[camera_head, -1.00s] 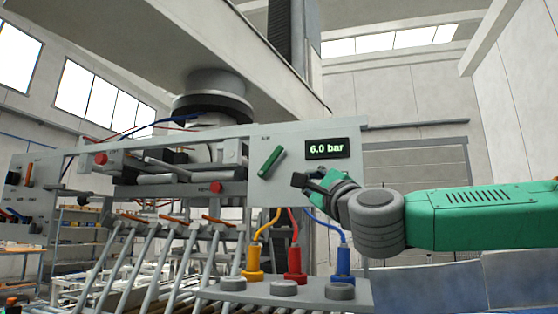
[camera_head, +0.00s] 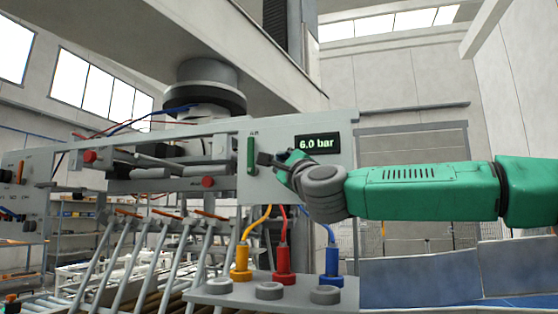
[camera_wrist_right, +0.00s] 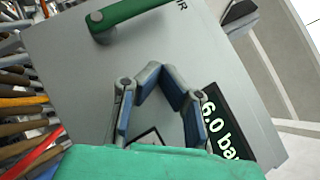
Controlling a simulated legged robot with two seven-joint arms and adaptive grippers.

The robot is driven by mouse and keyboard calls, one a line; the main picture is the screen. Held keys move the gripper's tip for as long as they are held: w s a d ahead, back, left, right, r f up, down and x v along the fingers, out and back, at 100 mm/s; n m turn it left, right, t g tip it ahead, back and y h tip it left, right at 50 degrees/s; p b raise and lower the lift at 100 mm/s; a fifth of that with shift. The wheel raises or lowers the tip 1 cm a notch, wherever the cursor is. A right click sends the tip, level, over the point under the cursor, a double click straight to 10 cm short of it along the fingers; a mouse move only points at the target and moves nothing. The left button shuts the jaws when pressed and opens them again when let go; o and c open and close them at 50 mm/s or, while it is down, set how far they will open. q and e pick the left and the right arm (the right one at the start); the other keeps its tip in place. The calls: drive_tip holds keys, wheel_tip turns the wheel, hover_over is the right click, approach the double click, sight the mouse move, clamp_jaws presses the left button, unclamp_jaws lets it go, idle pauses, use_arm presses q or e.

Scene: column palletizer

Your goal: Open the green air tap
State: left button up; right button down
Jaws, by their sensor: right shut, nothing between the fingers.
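The green air tap (camera_head: 251,155) is a bar-shaped handle on the grey panel (camera_head: 278,188), left of the pressure display. It stands upright in the head view, below a small label. In the right wrist view the tap (camera_wrist_right: 130,20) is at the top, with its round pivot at its left end. My right gripper (camera_head: 261,159) is just right of the tap. Its blue-padded fingers (camera_wrist_right: 159,74) meet at the tips, empty, with a visible gap to the handle in the wrist view. My left gripper is not in view.
The display (camera_head: 317,143) reads 6.0 bar and sits just above my right gripper. Red knobs (camera_head: 208,182) are on the frame to the left. Yellow, red (camera_head: 283,262) and blue plugs with cables stand below the panel. Rollers are at lower left.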

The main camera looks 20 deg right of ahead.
sight(255, 146)
drive_tip(key=r+n+g+p, duration=0.1)
drive_tip(key=p, duration=0.2)
drive_tip(key=a+r+n+g+y+p, duration=0.1)
drive_tip(key=n+p, duration=0.1)
drive_tip(key=p, duration=0.1)
drive_tip(key=w+a+n+g+p, duration=0.1)
drive_tip(key=n+p, duration=0.1)
drive_tip(key=p, duration=0.2)
drive_tip(key=shift+r+g, duration=0.3)
drive_tip(key=shift+r, duration=0.1)
drive_tip(key=shift+w+d, duration=0.1)
drive_tip(key=shift+w+a+r, duration=0.1)
drive_tip(key=shift+w+a, duration=0.05)
drive_tip(key=shift+a, duration=0.4)
drive_tip(key=shift+w+a, duration=0.15)
drive_tip(key=shift+a, duration=0.4)
drive_tip(key=shift+a+r, duration=0.15)
drive_tip(key=shift+a, duration=0.3)
drive_tip(key=shift+d, duration=0.45)
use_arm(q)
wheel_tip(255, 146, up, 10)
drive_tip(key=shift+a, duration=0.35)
